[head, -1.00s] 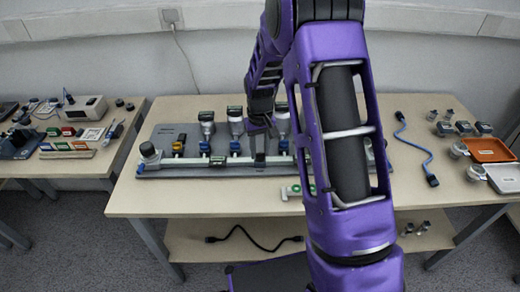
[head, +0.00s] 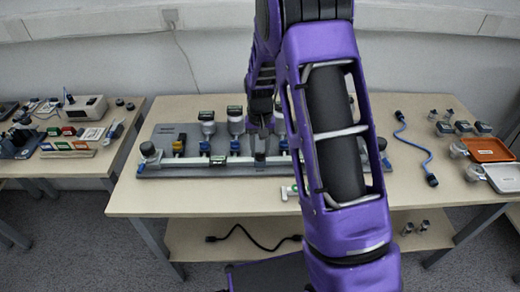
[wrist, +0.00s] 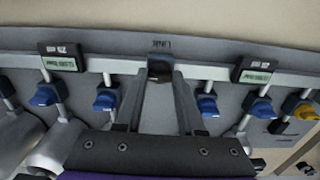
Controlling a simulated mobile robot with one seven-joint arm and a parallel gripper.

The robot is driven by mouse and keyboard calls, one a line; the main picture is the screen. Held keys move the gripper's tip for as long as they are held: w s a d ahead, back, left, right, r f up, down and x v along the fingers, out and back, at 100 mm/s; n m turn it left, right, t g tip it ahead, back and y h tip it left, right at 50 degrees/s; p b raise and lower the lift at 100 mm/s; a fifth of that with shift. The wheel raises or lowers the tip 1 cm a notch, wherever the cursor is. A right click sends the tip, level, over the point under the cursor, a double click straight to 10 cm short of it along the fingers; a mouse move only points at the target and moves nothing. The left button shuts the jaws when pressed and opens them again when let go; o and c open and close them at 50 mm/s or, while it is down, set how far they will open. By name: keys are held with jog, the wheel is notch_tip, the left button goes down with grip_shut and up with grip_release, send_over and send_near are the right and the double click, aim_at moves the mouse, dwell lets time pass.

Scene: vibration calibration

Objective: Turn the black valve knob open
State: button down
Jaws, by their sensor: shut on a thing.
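The black valve knob (wrist: 160,70) sits on the grey pipe in the middle of the wrist view. It shows as a small dark block (head: 259,158) at the front of the rig in the head view. My gripper (wrist: 161,80) reaches to it with two grey fingers, whose tips are closed on the knob's sides. In the head view my gripper (head: 261,140) is just behind and above the knob, partly hidden by my arm. The knob's turn angle is hard to tell.
Blue valve handles (wrist: 107,100) and a yellow one (wrist: 299,107) line the pipe, with small digital gauges (wrist: 62,60) on both sides. The rig's grey base plate (head: 160,170) lies on a wooden table (head: 190,200). A blue cable (head: 415,150) lies to the right.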

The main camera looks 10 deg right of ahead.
jog(key=c, duration=0.5)
grip_release()
jog(key=shift+r, duration=0.1)
notch_tip(320, 180, up, 17)
jog(key=shift+r+p, duration=0.15)
jog(key=shift+p, duration=1.05)
